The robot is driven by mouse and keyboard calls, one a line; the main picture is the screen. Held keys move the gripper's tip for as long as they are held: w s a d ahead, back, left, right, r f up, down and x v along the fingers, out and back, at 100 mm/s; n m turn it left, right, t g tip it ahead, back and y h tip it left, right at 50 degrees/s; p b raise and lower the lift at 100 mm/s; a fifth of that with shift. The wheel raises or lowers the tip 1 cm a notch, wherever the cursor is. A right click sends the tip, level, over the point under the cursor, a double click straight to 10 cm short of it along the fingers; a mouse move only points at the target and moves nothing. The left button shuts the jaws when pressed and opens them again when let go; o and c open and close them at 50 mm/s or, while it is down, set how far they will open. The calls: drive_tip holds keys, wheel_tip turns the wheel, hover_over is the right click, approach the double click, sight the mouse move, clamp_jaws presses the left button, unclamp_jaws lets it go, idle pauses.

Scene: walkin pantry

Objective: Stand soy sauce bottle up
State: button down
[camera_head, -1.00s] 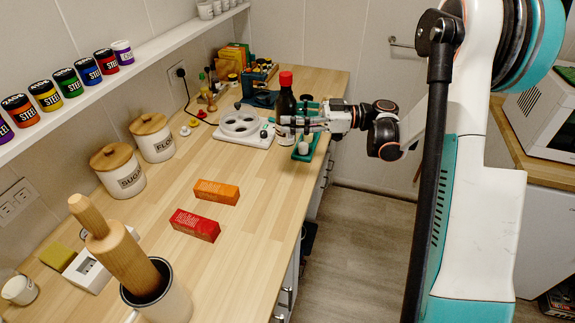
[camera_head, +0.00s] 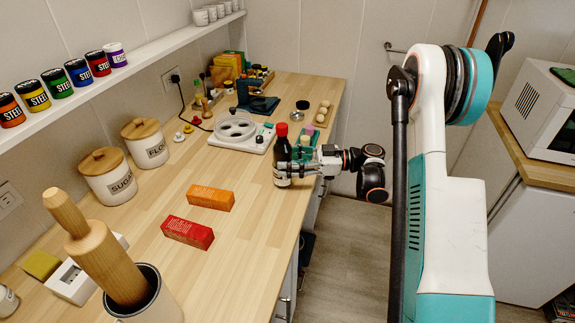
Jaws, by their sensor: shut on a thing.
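The soy sauce bottle (camera_head: 282,152) is dark with a red cap and a pale label low on its body. It stands upright near the counter's right edge, and its base looks at or very close to the wood; I cannot tell for sure whether it touches. My gripper (camera_head: 289,169) is shut on the bottle's lower body, reaching in from the right. The fingers cover part of the label.
The wooden counter (camera_head: 237,245) is bare around the bottle's front left. An orange box (camera_head: 210,197) and a red box (camera_head: 187,232) lie nearer. A white scale with a clear dish (camera_head: 235,128) stands behind left.

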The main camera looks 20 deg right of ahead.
drive_tip(key=shift+f, duration=0.2)
drive_tip(key=shift+f, duration=0.2)
drive_tip(key=c, duration=0.8)
unclamp_jaws()
drive_tip(key=shift+o, duration=0.2)
drive_tip(key=shift+r, duration=0.1)
drive_tip(key=shift+d+r, duration=0.1)
drive_tip(key=shift+d, duration=0.05)
drive_tip(key=p+v, duration=0.2)
drive_tip(key=v, duration=0.9)
drive_tip(key=shift+d+p, duration=0.35)
drive_tip(key=shift+p, duration=0.05)
drive_tip(key=shift+s, duration=0.15)
